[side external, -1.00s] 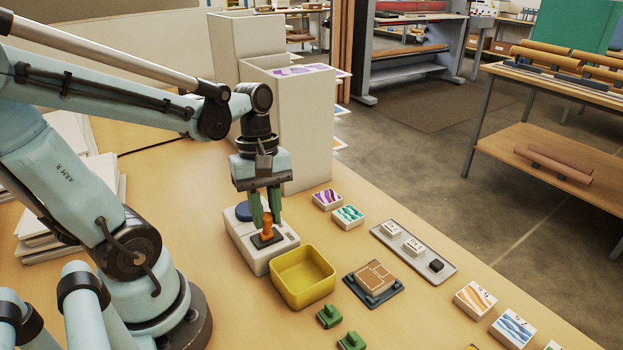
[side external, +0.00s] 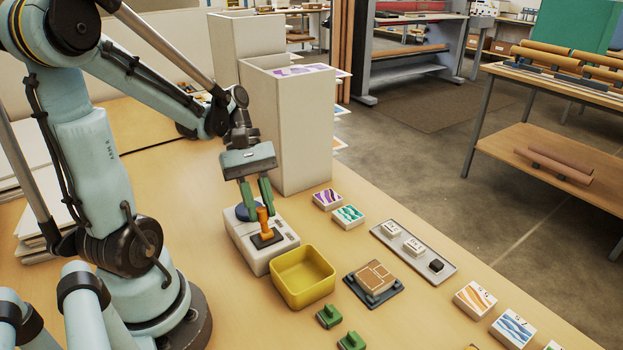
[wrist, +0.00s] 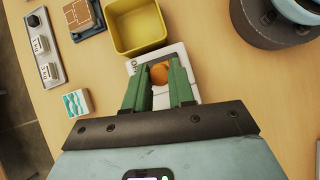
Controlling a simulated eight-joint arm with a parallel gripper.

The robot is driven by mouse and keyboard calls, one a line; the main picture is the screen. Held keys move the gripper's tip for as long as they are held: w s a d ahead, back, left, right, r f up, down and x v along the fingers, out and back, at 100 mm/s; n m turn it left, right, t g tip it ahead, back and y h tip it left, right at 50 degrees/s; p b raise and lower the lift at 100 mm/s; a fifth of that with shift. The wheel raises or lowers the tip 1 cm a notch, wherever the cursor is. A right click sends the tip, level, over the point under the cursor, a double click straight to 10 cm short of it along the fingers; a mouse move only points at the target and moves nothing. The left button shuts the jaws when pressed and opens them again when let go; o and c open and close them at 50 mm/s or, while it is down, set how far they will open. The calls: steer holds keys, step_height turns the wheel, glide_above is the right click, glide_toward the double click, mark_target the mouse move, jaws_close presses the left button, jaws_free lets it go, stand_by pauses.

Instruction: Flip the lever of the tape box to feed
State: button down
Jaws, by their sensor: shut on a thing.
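The tape box (side external: 254,261) is a white box with a dark blue round part (side external: 242,211) at its back left. Its orange lever (side external: 265,224) rises from a dark square base on top and leans slightly left. My gripper (side external: 257,208) reaches down over the box, tilted, with its green fingers at the lever's upper part. In the wrist view the rounded orange lever top (wrist: 159,74) sits between the two fingers. The fingers are shut on the lever. They hide part of the box top, and its markings are too small to read.
A yellow open bin (side external: 303,291) stands close in front of the box. Tall pale holders (side external: 305,150) stand behind it. A grey tray (side external: 443,271) with small blocks, a dark pad with a brown block (side external: 374,278), and patterned tiles (side external: 348,216) lie to the right.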

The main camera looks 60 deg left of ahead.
steer(key=c, duration=0.9)
jaws_free()
steer(key=shift+c, duration=0.2)
steer(key=v, duration=0.7)
steer(key=shift+r, duration=0.25)
steer(key=w+d+f+m+t+y, duration=0.1)
steer(key=w+d+m+t+y, duration=0.2)
steer(key=m, duration=0.5)
steer(key=w+d+f+m+t+y, duration=0.1)
steer(key=w+d+m+t+y, duration=0.2)
steer(key=d+m, duration=0.5)
steer(key=shift+t+y, duration=0.5)
steer(key=shift+t, duration=0.5)
